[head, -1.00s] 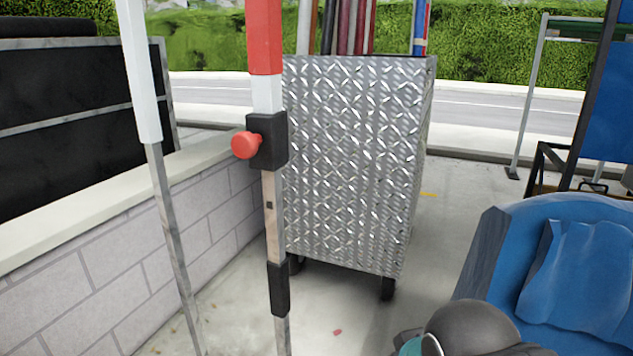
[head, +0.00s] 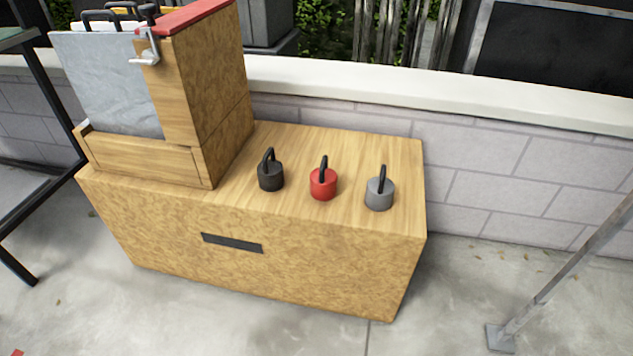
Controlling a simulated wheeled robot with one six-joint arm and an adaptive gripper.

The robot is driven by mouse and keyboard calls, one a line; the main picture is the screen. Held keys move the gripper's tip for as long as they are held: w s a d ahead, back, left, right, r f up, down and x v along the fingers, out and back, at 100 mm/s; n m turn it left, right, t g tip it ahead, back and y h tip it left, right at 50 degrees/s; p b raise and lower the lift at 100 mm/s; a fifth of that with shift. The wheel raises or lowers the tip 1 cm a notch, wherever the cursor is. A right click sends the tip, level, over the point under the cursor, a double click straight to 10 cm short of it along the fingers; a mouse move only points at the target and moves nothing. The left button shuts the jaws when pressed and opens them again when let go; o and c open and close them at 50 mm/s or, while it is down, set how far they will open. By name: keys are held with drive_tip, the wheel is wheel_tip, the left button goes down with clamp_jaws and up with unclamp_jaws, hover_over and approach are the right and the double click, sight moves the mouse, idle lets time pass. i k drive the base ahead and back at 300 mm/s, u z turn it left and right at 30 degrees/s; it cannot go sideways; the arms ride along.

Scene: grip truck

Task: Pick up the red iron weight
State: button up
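The red iron weight (head: 322,184) stands upright on the top of a wooden chest (head: 385,150) in the head view, with its dark handle pointing up. It is the middle one of three similar weights. A black weight (head: 270,176) stands to its left and a grey weight (head: 379,194) to its right, both apart from it. My gripper is not in view.
A taller wooden box (head: 220,90) holding grey panels stands on the chest's left end. A low block wall (head: 520,190) runs behind. A dark metal frame (head: 40,150) is at left and a metal post (head: 570,265) at right. The concrete floor in front is mostly clear.

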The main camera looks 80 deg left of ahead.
sight(323, 179)
drive_tip(key=u, duration=1.85)
drive_tip(key=k, duration=0.4)
drive_tip(key=u, duration=0.55)
drive_tip(key=i, duration=1.2)
drive_tip(key=u, duration=0.3)
